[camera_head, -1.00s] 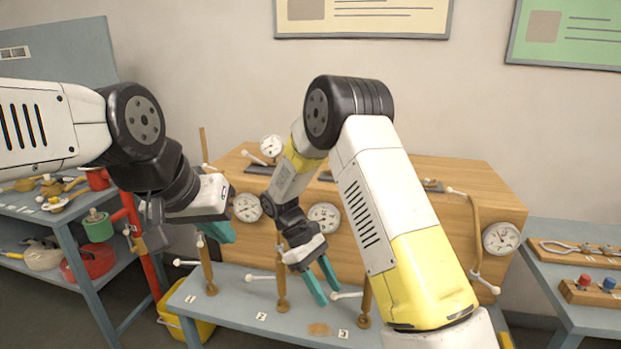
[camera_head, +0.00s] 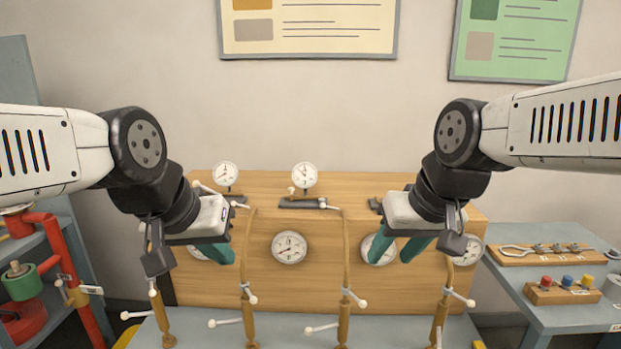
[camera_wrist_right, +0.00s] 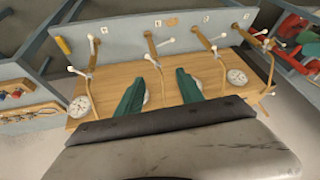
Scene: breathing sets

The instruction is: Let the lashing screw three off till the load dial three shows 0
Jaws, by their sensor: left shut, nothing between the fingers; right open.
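Lashing screw three (camera_head: 346,264) is the upright brown rod with white handles, third from the left in the head view; it also shows in the right wrist view (camera_wrist_right: 151,46). Load dial three (camera_head: 370,247) is on the wooden front, partly covered by my right gripper; its reading cannot be made out. My right gripper (camera_head: 397,252) is open and empty, to the right of screw three and apart from its handles. My left gripper (camera_head: 226,252) is shut and empty, left of the second rod.
Similar rods stand to either side, with white handles sticking out. Load dial two (camera_head: 290,247) and load dial four (camera_head: 468,250) flank dial three. Two small dials stand on top of the box (camera_head: 262,188). A side table (camera_head: 545,318) at right holds coloured knobs; red pipework (camera_head: 68,262) is at left.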

